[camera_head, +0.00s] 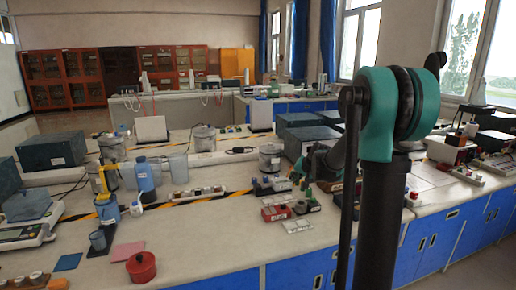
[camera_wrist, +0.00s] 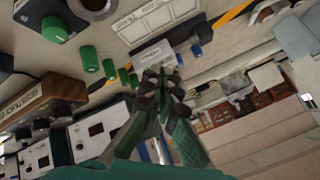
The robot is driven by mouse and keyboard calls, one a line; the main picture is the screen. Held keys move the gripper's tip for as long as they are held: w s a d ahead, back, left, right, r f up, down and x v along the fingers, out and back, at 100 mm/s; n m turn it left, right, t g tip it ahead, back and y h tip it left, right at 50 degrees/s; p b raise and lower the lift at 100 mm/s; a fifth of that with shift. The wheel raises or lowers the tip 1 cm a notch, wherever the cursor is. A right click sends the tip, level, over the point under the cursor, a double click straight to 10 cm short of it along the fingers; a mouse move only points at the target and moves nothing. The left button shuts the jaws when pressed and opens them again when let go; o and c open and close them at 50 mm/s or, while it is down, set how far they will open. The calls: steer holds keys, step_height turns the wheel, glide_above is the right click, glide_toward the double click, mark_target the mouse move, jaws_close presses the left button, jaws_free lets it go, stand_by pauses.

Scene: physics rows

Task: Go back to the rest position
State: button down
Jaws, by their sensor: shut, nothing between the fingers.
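My gripper (camera_wrist: 163,80) shows in the wrist view with its green and dark fingers drawn together at the tips, nothing held between them. The wrist view looks tilted, with the bench top above and the room to the right. In the head view my teal and black arm stands in front on the right and hides part of the bench behind it. My gripper is partly hidden behind the arm there, over the bench near small red and green devices.
A red device (camera_head: 276,213) lies near my arm. Green cylinders (camera_wrist: 90,60) are close to my gripper. The bench's front middle is fairly clear.

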steer(key=s+d+f+n+g+h, duration=0.1)
steer(key=s+f, duration=0.3)
steer(key=s, duration=0.9)
steer(key=s+d+f+n+g+h, duration=0.1)
steer(key=s+f, duration=0.3)
steer(key=s, duration=0.9)
steer(key=s+d+f+n+g+h, duration=0.1)
steer(key=s+f, duration=0.3)
steer(key=s, duration=0.9)
steer(key=shift+d+n+g+h, duration=0.3)
steer(key=shift+d+n+g, duration=0.1)
steer(key=shift+n+g, duration=0.1)
